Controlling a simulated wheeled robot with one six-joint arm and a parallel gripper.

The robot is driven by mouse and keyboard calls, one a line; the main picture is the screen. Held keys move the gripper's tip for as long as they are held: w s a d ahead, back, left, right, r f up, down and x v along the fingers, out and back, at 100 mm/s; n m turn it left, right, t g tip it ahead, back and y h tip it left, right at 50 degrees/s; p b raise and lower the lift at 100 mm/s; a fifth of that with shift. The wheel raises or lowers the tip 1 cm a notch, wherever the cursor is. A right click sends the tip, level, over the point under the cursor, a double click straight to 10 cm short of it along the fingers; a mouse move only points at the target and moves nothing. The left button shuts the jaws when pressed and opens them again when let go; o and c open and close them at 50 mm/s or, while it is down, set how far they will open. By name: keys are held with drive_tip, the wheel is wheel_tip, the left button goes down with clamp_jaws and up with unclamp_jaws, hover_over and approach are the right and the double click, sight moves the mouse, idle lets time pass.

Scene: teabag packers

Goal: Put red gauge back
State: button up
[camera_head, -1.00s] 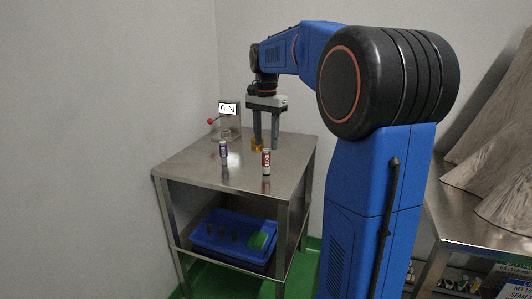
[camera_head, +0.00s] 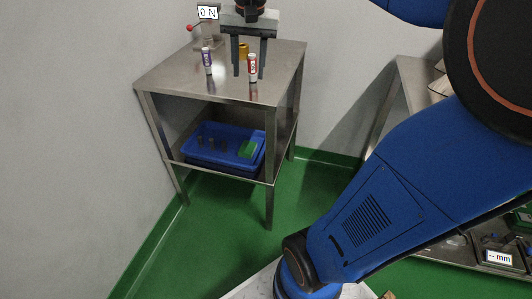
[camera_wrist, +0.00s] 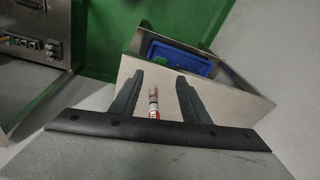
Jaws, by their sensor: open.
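The red gauge (camera_head: 252,69) is a small white cylinder with a red band. It stands upright near the front of the steel table top (camera_head: 180,84). My gripper (camera_head: 249,74) points down at the table with its two fingers apart and empty, close behind the gauge. In the wrist view, the red gauge (camera_wrist: 153,104) shows in the gap between the open fingers (camera_wrist: 160,80), nearer the left one. I cannot tell whether it stands between them or in front of them.
A purple-banded cylinder (camera_head: 207,61) stands left of the red gauge. A yellow piece (camera_head: 243,50) and a small display stand (camera_head: 208,14) with a red knob are behind. A blue bin (camera_head: 190,157) with dark pieces and a green block sits on the lower shelf. Green floor lies in front.

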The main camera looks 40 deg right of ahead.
drive_tip(key=s+a+f+n+t, duration=0.1)
drive_tip(key=s+a+f+n, duration=0.2)
drive_tip(key=s+f, duration=0.4)
drive_tip(key=s+a+f+n+t, duration=0.1)
drive_tip(key=s+a+f+n, duration=0.3)
drive_tip(key=s+f, duration=0.3)
drive_tip(key=s+n, duration=0.1)
drive_tip(key=s, duration=0.2)
drive_tip(key=shift+s+f+t, duration=0.15)
drive_tip(key=shift+s+t, duration=0.25)
